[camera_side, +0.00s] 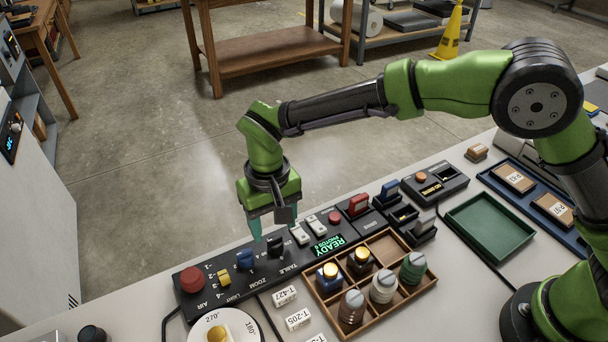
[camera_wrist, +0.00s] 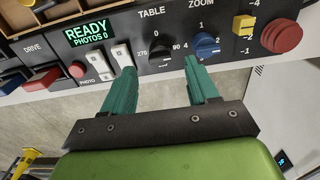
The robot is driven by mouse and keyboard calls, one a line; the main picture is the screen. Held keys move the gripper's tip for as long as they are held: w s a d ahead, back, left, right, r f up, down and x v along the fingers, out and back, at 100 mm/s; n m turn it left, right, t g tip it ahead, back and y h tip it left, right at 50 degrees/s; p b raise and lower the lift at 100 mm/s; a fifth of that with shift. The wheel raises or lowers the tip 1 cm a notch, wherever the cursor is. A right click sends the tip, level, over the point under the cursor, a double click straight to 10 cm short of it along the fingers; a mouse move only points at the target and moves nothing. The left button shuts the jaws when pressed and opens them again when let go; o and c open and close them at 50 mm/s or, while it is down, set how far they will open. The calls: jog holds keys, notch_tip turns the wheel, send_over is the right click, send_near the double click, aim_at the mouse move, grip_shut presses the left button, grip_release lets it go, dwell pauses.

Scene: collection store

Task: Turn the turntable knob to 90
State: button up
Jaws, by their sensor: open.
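The black TABLE knob (camera_wrist: 160,52) is on the dark control panel, with 0 above it and 90 to its right in the wrist view. Its pointer direction is too small to tell. In the side view the knob (camera_side: 276,244) is just below my gripper (camera_side: 271,230). My gripper (camera_wrist: 160,66) is open and empty; its teal fingers point at the panel on either side of the TABLE knob. Contact cannot be told. The white turntable (camera_side: 200,330) at the bottom of the side view shows 270° and 180° and carries a yellow-topped object (camera_side: 218,334).
The blue ZOOM knob (camera_wrist: 206,44) is close to one finger and white switches (camera_wrist: 122,54) to the other. A yellow slider (camera_side: 223,278) and red AIR button (camera_side: 192,279) are farther left in the side view. A wooden tray (camera_side: 377,318) with capped spools stands in front.

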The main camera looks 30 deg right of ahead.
aim_at(273, 237)
notch_tip(273, 237, up, 12)
dwell(0.3)
jog(key=shift+r, duration=0.1)
jog(key=s+d+r+m+t, duration=0.1)
jog(key=s+d+t, duration=0.1)
jog(key=s+d, duration=0.3)
jog(key=s+d+r+m+t+y, duration=0.1)
jog(key=s+d, duration=0.4)
jog(key=d, duration=0.9)
jog(key=s+d+r+m+t+y, duration=0.1)
jog(key=s+d+t, duration=0.3)
jog(key=d, duration=0.6)
jog(key=shift+s+d+r+m, duration=0.2)
jog(key=shift+s+r+m, duration=0.3)
jog(key=shift+s+r, duration=0.5)
jog(key=shift+s+f, duration=0.1)
jog(key=shift+c, duration=0.2)
